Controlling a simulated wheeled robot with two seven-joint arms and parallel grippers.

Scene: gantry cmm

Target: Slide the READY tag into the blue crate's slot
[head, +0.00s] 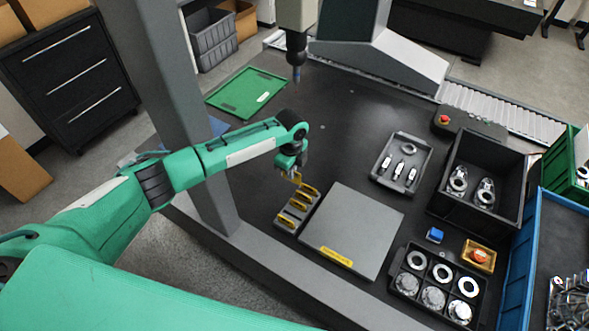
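A dark grey rack (281,226) holds several yellow tags (298,206) in a row on the black table. I cannot read which one is READY. My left gripper (295,173) points down at the rack's far end. A small yellow piece (298,179) shows right at its fingertips; the view is too small to tell whether the fingers are closed on it. The blue crate (519,268) stands at the right edge, partly cut off, with shiny parts inside. I cannot make out its slot. My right gripper is not in view.
A grey plate (352,228) with a yellow label lies beside the rack. Further right are a grey tray (383,181), a black bin (463,211), a ring tray (452,313), a blue block (434,235) and a green crate (563,156). A probe (296,55) hangs above the table.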

